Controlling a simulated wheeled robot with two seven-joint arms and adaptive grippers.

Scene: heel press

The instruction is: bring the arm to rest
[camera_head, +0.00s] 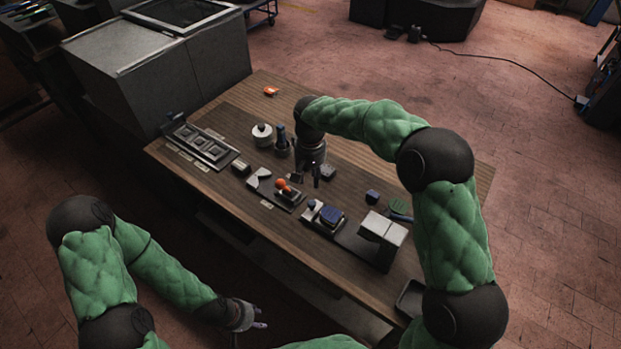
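My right arm, in green quilted covering, reaches in from the right over the wooden table (225,118). Its gripper (307,178) points down above the middle of the table. The two fingertips stand apart with a gap and nothing visible between them. A small orange-topped item (283,184) on a dark base lies just left of and in front of it. My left arm hangs in front of the table's near edge. Its gripper (258,318) is low at the bottom of the picture, clear of the tabletop; its fingers are too small and dark to read.
A tray with square compartments (205,147) lies at the table's left. A white round container (262,135) and a dark blue bottle (282,140) stand behind the gripper. A press-like fixture with a white block (383,229) stands at the right. A grey cabinet (150,75) adjoins the far left.

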